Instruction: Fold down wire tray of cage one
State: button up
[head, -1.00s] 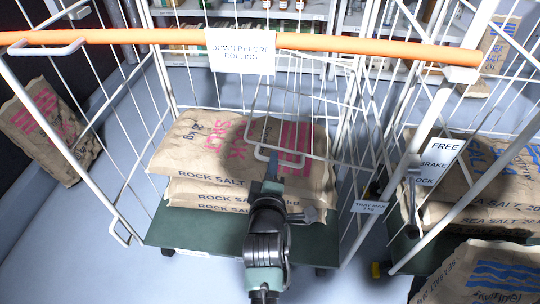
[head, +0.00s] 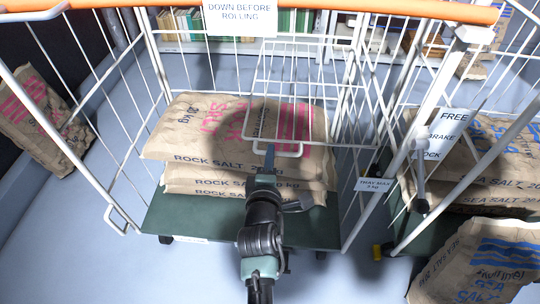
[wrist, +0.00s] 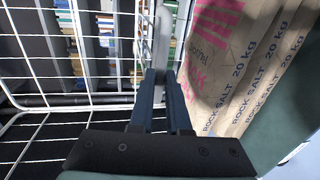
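Cage one (head: 163,62) is the white wire cage in the middle of the head view, on a dark green base. Its wire tray (head: 257,85) shows as a white grid in front of and above the salt bags, with a looped handle at its near end. I cannot judge its exact tilt. My gripper (head: 269,152) is at that loop. In the wrist view a pale bar of the tray (wrist: 161,45) lies between the two dark fingers (wrist: 160,80), which are close together on it. The contact itself is partly hidden.
Stacked rock salt bags (head: 195,142) fill the cage base. An orange bar with a paper sign (head: 240,17) crosses the cage front. Another cage with a "FREE" brake sign (head: 440,135) and sea salt bags stands right. A loose bag (head: 40,118) leans left; another (head: 480,262) lies front right.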

jog(key=shift+o, duration=0.8)
jog(key=shift+d+f, duration=0.1)
jog(key=shift+f, duration=0.2)
jog(key=p+v, duration=0.2)
jog(key=v, duration=1.1)
jog(key=shift+r, duration=0.1)
